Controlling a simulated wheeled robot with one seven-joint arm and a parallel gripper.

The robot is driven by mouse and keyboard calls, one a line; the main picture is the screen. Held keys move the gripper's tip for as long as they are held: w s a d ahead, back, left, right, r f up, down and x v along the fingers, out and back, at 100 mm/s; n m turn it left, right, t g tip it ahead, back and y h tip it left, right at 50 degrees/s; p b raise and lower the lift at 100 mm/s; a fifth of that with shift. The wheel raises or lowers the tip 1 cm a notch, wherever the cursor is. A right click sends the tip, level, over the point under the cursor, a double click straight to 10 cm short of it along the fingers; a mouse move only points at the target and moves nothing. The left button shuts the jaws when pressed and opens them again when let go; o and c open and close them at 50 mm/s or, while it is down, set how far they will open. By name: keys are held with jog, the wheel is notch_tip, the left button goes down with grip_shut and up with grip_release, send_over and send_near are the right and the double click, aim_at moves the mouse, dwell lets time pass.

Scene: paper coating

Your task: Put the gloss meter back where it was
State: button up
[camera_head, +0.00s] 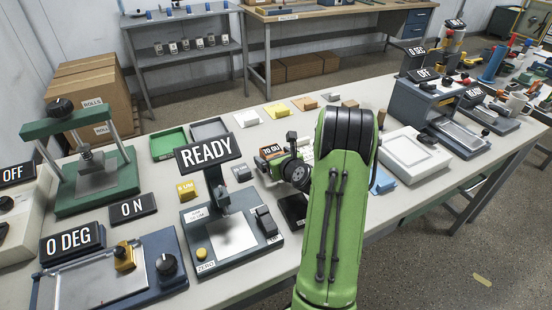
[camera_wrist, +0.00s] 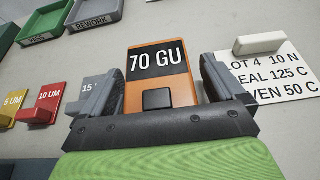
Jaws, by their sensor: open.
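The gloss meter (camera_wrist: 158,58) is an orange block with a dark display reading 70 GU and a dark square button. In the wrist view it stands between the two fingers of my gripper (camera_wrist: 159,72), which are open on either side of it. I cannot tell whether the meter touches the table. In the head view the meter's display (camera_head: 271,151) shows just left of my gripper (camera_head: 286,160), and my green arm hides part of the area. A dark plate (camera_head: 294,208) lies on the table below my gripper; the arm partly covers it.
The READY station (camera_head: 250,252) stands close to the left. Behind are a green tray (camera_head: 168,144) and a grey tray (camera_head: 209,128). Small colored gauges, including a red one (camera_wrist: 40,104), lie left of the meter. A white label card (camera_wrist: 272,78) lies right. Right of my arm is a white frame (camera_head: 414,153).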

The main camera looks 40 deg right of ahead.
jog(key=v, duration=1.2)
jog(key=shift+r, duration=0.15)
